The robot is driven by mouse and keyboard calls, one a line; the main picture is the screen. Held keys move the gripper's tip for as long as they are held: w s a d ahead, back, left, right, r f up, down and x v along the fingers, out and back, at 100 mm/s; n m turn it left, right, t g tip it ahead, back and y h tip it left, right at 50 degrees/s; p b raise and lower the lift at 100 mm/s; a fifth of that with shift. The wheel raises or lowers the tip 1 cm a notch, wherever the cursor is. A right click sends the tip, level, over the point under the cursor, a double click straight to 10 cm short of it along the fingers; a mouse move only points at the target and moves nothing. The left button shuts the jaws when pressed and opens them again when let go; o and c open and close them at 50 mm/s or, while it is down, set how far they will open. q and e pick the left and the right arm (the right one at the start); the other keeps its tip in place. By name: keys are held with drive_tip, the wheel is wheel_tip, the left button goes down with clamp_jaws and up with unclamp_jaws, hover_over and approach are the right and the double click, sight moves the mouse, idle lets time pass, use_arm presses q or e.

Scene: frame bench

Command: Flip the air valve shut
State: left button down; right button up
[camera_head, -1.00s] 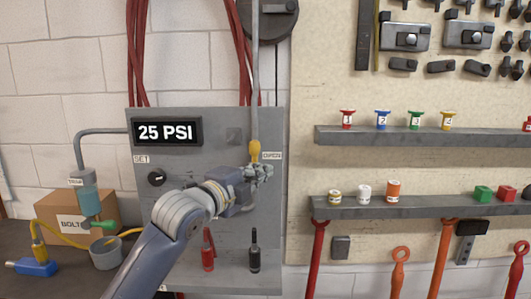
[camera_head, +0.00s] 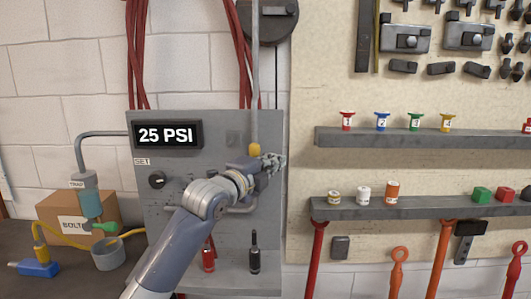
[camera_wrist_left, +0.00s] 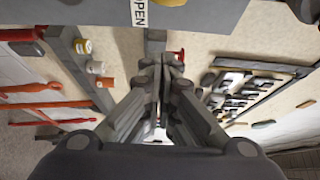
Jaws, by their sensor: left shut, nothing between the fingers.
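The grey air panel (camera_head: 180,218) has a display (camera_head: 167,134) reading 25 PSI. A yellow piece (camera_head: 254,149) sits at the lower end of a vertical grey pipe on the panel's right side. It may be part of the valve; the rest of the valve is hidden behind my left gripper (camera_head: 280,160). That gripper is shut and empty at the panel's right edge, just right of and below the yellow piece. I cannot tell whether it touches the valve. In the left wrist view its fingers (camera_wrist_left: 168,62) are together, and the OPEN label (camera_wrist_left: 141,14) shows above them. My right gripper is out of view.
A black knob (camera_head: 157,180) is on the panel's left. A pegboard with shelves (camera_head: 400,138) of small parts is on the right. A cardboard box (camera_head: 60,222) sits at left.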

use_arm(q)
drive_tip(key=w+p, duration=0.1)
drive_tip(key=w+a, duration=0.1)
drive_tip(key=w+a+p, duration=0.1)
drive_tip(key=w, duration=0.1)
drive_tip(key=shift+p, duration=0.35)
drive_tip(key=shift+w+d, duration=0.1)
idle(0.3)
drive_tip(key=shift+a+n+b, duration=0.3)
drive_tip(key=shift+a+b, duration=0.05)
drive_tip(key=shift+b, duration=0.05)
